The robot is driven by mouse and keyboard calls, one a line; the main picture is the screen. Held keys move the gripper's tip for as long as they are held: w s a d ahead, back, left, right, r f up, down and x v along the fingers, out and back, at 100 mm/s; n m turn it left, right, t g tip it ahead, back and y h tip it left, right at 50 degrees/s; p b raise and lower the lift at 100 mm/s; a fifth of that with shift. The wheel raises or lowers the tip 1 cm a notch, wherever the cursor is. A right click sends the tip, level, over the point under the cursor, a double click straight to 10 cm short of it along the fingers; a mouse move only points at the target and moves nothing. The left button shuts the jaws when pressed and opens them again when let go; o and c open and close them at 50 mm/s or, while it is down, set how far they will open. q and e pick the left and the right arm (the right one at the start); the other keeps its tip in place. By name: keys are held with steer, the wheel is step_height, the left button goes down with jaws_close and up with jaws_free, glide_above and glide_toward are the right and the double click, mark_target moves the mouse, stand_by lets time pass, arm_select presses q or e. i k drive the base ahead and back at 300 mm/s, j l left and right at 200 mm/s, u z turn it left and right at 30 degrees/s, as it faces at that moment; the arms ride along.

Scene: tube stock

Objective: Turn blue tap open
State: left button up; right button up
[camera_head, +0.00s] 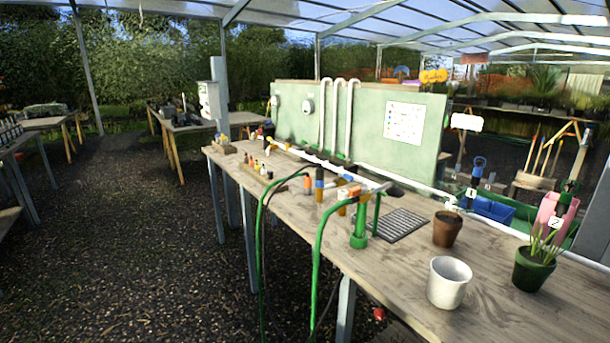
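The blue tap (479,163) stands at the right, behind the workbench, with a blue handle on top of a dark body. A white label marked 1 (471,192) hangs just below it. The exact angle of its handle is too small to tell. A second tap, green (569,187), stands farther right, with a white label marked 2 (555,223). Neither of my grippers shows in the head view, and nothing touches the blue tap.
The long wooden bench (400,280) holds a white pot (448,284), a brown pot (447,230), a green potted plant (532,270) and a black grid (400,226). A blue tray (492,209) and a pink container (549,212) lie by the taps. Gravel floor lies free at left.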

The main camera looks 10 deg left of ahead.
mark_target(349, 177)
steer(key=i+j+z, duration=0.25)
steer(key=j, duration=0.2)
steer(key=i+j+z, duration=0.1)
steer(key=j+z, duration=0.2)
steer(key=i+j+z, duration=0.1)
steer(key=j+z, duration=0.15)
steer(key=j, duration=0.35)
steer(key=i+j+z, duration=0.1)
steer(key=j+z, duration=0.15)
steer(key=j, duration=0.3)
